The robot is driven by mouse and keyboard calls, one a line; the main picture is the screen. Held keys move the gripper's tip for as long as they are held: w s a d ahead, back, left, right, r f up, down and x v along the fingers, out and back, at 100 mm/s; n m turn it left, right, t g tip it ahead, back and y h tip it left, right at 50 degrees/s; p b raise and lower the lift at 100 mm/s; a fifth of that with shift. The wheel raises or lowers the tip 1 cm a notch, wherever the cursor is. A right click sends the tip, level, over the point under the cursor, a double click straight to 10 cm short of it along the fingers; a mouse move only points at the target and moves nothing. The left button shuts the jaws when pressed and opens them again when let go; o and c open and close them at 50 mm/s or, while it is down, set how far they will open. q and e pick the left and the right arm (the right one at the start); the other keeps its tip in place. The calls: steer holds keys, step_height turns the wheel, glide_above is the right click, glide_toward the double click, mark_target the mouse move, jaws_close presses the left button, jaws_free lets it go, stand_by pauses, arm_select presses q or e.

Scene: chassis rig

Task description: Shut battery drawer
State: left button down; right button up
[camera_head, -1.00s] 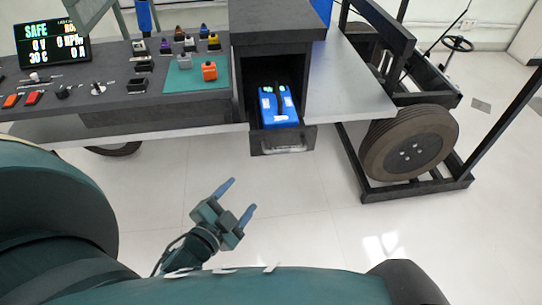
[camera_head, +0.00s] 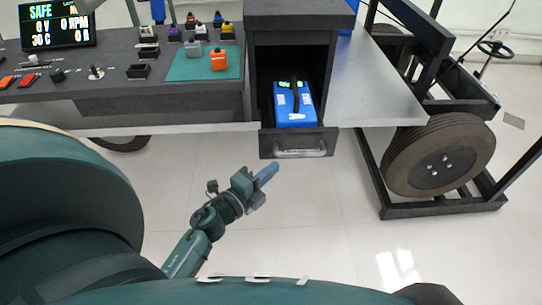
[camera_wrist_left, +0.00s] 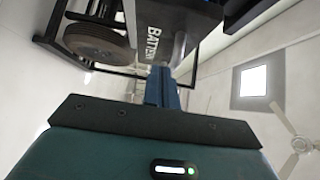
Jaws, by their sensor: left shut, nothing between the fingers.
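The battery drawer (camera_head: 268,143) stands open, pulled out toward me from a dark cabinet (camera_head: 300,38). Its front has a pale bar handle (camera_head: 301,152). A blue battery (camera_head: 294,104) with a dark strap lies inside. My left gripper (camera_head: 268,173) is shut and empty, in front of and below the drawer's left front corner, apart from it in the picture. In the left wrist view its blue fingers (camera_wrist_left: 161,88) are together, pointing toward a dark surface lettered "BATTERY" (camera_wrist_left: 153,42). My right gripper is not in view.
Left of the cabinet, a bench holds a green mat (camera_head: 203,65), an orange block (camera_head: 218,60), several small parts and a display (camera_head: 58,25). A wheel (camera_head: 440,157) on a black frame stands right. The floor before the drawer is clear.

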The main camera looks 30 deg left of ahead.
mark_target(281, 149)
arm_select(q)
steer(key=shift+w+a, duration=0.35)
steer(key=shift+w, duration=0.35)
steer(key=shift+w+a, duration=0.35)
steer(key=shift+w, duration=0.35)
steer(key=shift+w+a, duration=0.35)
steer(key=shift+w, duration=0.35)
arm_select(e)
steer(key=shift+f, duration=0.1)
